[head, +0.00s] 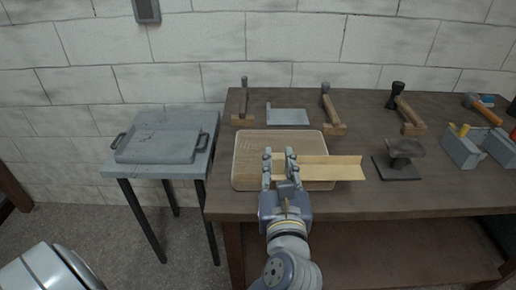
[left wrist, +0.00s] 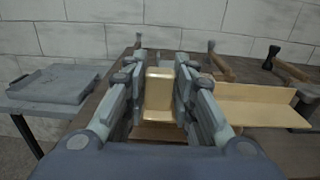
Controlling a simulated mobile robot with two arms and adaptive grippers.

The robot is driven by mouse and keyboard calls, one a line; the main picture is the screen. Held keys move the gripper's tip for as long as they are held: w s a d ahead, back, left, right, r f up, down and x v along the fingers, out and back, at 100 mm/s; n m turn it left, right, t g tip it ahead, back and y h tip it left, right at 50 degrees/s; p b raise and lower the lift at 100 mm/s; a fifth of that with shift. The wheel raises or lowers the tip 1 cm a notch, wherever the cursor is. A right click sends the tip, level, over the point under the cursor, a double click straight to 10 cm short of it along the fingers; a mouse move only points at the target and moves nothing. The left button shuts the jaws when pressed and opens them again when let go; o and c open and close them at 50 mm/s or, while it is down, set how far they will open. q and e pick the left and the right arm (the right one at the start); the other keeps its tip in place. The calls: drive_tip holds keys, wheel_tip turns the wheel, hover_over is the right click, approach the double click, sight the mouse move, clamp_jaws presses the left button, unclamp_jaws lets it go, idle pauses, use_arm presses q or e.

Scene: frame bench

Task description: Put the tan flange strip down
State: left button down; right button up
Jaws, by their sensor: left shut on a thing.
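The tan flange strip (head: 333,168) is a long angled piece with a raised back edge. In the left wrist view a tan part (left wrist: 159,92) shows between the fingers and the strip (left wrist: 255,105) runs out to the right. I cannot tell whether the strip touches the board. My right gripper is not in view.
Clamps (head: 331,110), a grey angle plate (head: 288,116) and a dark stand (head: 398,160) stand behind and right. A grey toolbox (head: 461,150) is at far right. A side table (head: 204,150) at left holds a grey tray (head: 127,158). The bench's front right is clear.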

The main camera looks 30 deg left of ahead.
use_arm(q)
drive_tip(key=w+a, duration=0.2)
drive_tip(key=a, duration=0.2)
drive_tip(key=w+a, duration=0.3)
drive_tip(key=a, duration=0.1)
drive_tip(key=w+a+f+p, duration=0.1)
drive_tip(key=w+a, duration=0.2)
drive_tip(key=a, duration=0.1)
drive_tip(key=shift+w+a+f, duration=0.1)
drive_tip(key=shift+a, duration=0.15)
drive_tip(key=shift+w+a, duration=0.15)
drive_tip(key=shift+a, duration=0.05)
wheel_tip(320, 180, down, 4)
drive_tip(key=shift+r+b, duration=0.15)
drive_tip(key=shift+b, duration=0.2)
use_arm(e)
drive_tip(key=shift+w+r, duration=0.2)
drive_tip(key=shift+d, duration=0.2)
use_arm(q)
drive_tip(key=c, duration=1.4)
unclamp_jaws()
drive_tip(key=shift+o, duration=0.4)
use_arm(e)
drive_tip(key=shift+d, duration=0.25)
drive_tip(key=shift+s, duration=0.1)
